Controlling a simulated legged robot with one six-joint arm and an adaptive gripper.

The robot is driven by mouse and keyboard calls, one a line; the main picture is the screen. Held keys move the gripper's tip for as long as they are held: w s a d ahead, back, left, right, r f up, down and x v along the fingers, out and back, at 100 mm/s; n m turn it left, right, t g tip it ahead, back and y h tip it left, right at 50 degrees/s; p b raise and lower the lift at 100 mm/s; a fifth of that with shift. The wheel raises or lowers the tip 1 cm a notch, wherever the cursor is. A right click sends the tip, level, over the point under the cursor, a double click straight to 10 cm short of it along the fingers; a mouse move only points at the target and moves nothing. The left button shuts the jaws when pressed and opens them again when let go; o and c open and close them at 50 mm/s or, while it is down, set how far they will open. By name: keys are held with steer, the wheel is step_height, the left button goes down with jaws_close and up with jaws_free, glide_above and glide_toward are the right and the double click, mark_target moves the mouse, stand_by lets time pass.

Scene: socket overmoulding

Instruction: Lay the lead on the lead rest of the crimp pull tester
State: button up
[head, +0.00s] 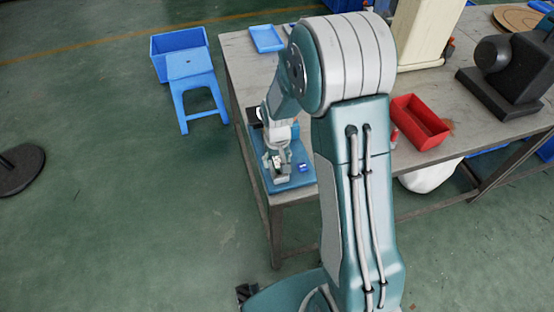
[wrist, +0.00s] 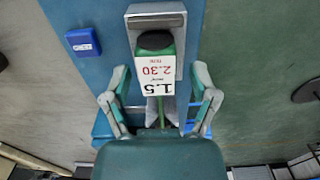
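My gripper (wrist: 160,86) is low over the blue base plate (wrist: 113,18) of what looks like the crimp pull tester. Its two fingers stand apart, with a gap on each side of a white tag reading 1.5 and 2.30. A thin green strand, apparently the lead (wrist: 161,112), shows below the tag between the fingers. A grey block (wrist: 155,10) and a dark oval piece with a green edge lie just beyond the tag. I cannot tell which part is the lead rest. In the head view my gripper (head: 278,163) is small and partly hides the tester's middle.
A small blue labelled block (wrist: 83,41) is on the plate; it also shows in the head view (head: 304,167). The plate is at the table's (head: 242,62) near left corner. A red bin (head: 420,122) stands right of my arm. A blue stool (head: 191,67) stands left.

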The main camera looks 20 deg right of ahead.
steer(key=shift+r, duration=0.1)
step_height(320, 180, up, 11)
steer(key=s+r+t, duration=0.2)
steer(key=s+r, duration=0.6)
steer(key=s, duration=0.2)
steer(key=s+r+t, duration=0.3)
steer(key=s+r, duration=0.4)
steer(key=s, duration=0.4)
steer(key=shift+r+t, duration=0.3)
steer(key=shift+r, duration=0.1)
